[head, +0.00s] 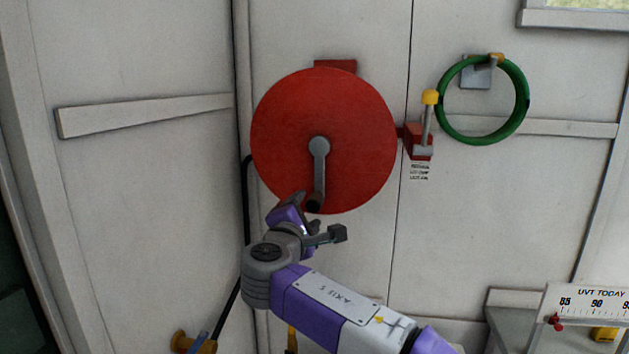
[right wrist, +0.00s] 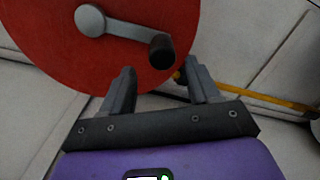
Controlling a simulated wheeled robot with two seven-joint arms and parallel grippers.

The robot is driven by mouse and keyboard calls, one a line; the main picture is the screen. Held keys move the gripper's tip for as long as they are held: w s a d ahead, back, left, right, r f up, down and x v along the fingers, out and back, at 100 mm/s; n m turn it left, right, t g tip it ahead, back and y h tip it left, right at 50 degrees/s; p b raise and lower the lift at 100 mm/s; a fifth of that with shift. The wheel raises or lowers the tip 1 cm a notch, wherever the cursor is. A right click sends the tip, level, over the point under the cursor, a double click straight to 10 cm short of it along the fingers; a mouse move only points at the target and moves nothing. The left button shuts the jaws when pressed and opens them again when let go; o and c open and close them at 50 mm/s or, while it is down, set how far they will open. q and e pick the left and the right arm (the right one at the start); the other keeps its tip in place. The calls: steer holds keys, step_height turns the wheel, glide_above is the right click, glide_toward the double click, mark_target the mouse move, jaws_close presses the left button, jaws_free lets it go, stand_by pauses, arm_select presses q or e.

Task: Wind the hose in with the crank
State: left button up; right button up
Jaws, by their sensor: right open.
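A red hose reel (head: 290,115) is mounted on the pale wall, and its disc also fills the top left of the right wrist view (right wrist: 50,50). A grey crank arm (head: 320,165) hangs down from its hub to a dark handle (head: 315,202). In the right wrist view the dark handle (right wrist: 161,50) appears between and just beyond the fingertips. My right gripper (head: 318,219) is open and empty just below the handle. A dark hose (head: 247,195) runs down beside the reel's left edge; its lower course is partly hidden. My left gripper is not in view.
A red bracket with a yellow-topped lever (head: 430,97) sits right of the reel. A green hoop (head: 515,80) hangs on a hook beyond it. A UVT gauge (head: 600,300) stands at bottom right. An orange fitting (head: 181,341) is at bottom left.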

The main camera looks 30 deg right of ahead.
mark_target(316, 202)
steer(key=n+p, duration=0.3)
steer(key=n, duration=0.1)
steer(key=n+p, duration=0.4)
steer(key=n, duration=0.1)
steer(key=s+n+p, duration=0.1)
steer(key=n+p, duration=0.3)
steer(key=n, duration=0.1)
steer(key=shift+d+r, duration=0.1)
steer(key=shift+r, duration=0.05)
steer(key=shift+s+n+t+p, duration=0.15)
steer(key=shift+n+t+p, duration=0.15)
steer(key=shift+n+p, duration=0.1)
steer(key=shift+f, duration=0.25)
steer(key=shift+w+d, duration=0.3)
steer(key=p+x, duration=0.1)
steer(key=x, duration=0.5)
steer(key=shift+w+d+f, duration=0.15)
steer(key=shift+w+d, duration=0.05)
steer(key=shift+w, duration=0.05)
jaws_close()
